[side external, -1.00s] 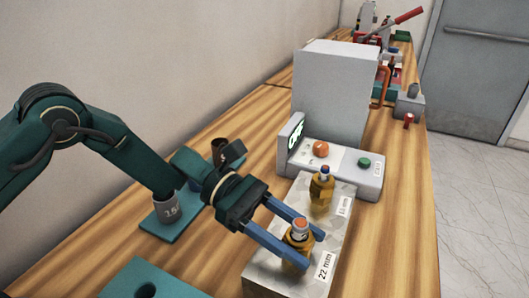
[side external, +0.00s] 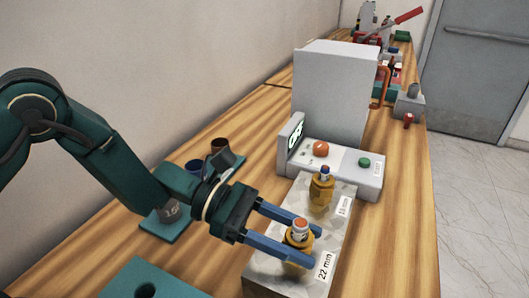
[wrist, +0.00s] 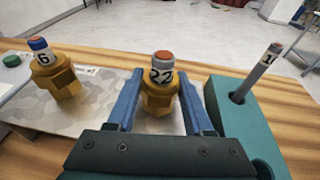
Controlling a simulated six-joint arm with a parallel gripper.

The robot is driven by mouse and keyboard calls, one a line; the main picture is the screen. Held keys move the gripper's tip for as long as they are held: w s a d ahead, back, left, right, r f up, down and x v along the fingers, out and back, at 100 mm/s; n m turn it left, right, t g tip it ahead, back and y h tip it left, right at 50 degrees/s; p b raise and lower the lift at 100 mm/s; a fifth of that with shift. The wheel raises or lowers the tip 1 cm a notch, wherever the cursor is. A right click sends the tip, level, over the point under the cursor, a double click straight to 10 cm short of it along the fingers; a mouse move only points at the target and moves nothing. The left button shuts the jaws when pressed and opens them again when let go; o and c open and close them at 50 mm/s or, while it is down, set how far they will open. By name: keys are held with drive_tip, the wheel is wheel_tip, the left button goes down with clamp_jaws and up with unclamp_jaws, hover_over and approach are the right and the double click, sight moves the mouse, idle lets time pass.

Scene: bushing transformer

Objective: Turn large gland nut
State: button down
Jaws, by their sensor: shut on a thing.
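The large gland nut (side external: 297,262) is a brass-coloured hex piece on the grey block (side external: 260,281), by the "22 mm" label. A white stem with an orange top and the number 22 rises from it, and it also shows in the wrist view (wrist: 159,98). My gripper (side external: 316,246) lies level with its two blue fingers on either side of the nut, shut on it. In the wrist view the nut stands between the fingers. The smaller brass gland nut (side external: 321,192) with a blue-topped stem stands farther back on the same block, by another label.
A grey control box (side external: 333,95) with an orange button (side external: 321,149) and a green button (side external: 364,162) stands behind the block. A teal holder (side external: 150,280) is at the front left. The wooden bench right of the block is clear.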

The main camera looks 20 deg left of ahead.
sight(284, 238)
drive_tip(key=shift+n+t+y, duration=0.3)
drive_tip(key=shift+n+t, duration=0.6)
drive_tip(key=shift+t, duration=0.3)
drive_tip(key=shift+s+d+r+n+t+y, duration=0.1)
drive_tip(key=shift+n+t+y, duration=0.05)
drive_tip(key=shift+n+t, duration=0.3)
drive_tip(key=shift+d+n+t+y, duration=0.15)
drive_tip(key=shift+n+t, duration=0.2)
drive_tip(key=shift+t, duration=0.2)
drive_tip(key=shift+a+n+t, duration=0.2)
drive_tip(key=shift+n+t, duration=0.1)
unclamp_jaws()
drive_tip(key=shift+v, duration=3)
